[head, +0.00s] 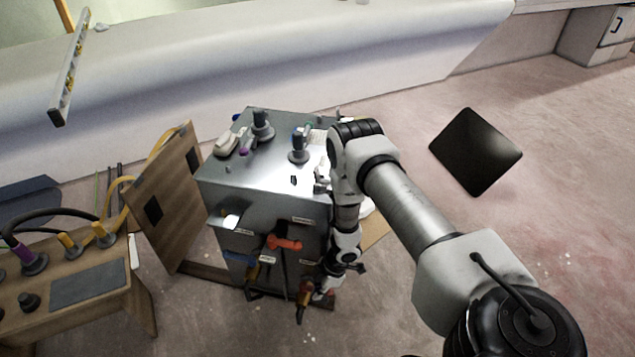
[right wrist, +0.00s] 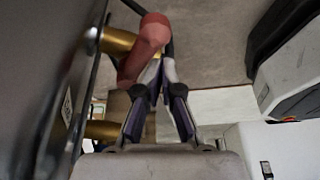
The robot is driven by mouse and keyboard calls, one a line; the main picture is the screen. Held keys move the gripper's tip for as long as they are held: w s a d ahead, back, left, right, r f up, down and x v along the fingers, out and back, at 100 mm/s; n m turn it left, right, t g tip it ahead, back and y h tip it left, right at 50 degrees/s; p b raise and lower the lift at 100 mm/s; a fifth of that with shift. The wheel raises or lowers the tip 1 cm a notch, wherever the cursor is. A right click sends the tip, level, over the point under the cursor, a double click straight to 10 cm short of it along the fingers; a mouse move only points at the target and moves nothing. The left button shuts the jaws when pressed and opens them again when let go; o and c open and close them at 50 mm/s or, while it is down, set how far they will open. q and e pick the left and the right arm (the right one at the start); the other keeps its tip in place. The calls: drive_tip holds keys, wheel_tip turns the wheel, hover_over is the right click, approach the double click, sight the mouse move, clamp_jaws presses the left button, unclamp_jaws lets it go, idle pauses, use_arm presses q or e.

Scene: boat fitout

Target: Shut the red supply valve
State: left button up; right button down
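In the right wrist view a thick red valve handle (right wrist: 148,38) sits on a brass stub (right wrist: 117,41) standing out from a dark panel on the left. My right gripper (right wrist: 159,75) has its fingers drawn together right beside the handle, overlapping it in view. Whether they touch or grip it cannot be told. In the head view my right gripper (head: 327,286) hangs low at the right front of the metal cabinet (head: 265,165), small and partly hidden. An orange-red lever (head: 285,242) shows on the cabinet's front. My left gripper is not in view.
A second brass stub (right wrist: 103,130) is below the first. An orange-brown item (head: 303,297) hangs near the cabinet's foot. A wooden bench with cables (head: 75,290) and an upright board (head: 168,200) stand left. Floor on the right is open around a black panel (head: 475,152).

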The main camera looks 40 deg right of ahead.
drive_tip(key=shift+w+d+r, duration=0.1)
drive_tip(key=shift+w+d, duration=0.15)
drive_tip(key=shift+d, duration=0.1)
drive_tip(key=shift+d+r, duration=0.15)
drive_tip(key=shift+r, duration=0.2)
drive_tip(key=v, duration=1.1)
drive_tip(key=shift+s+a, duration=0.35)
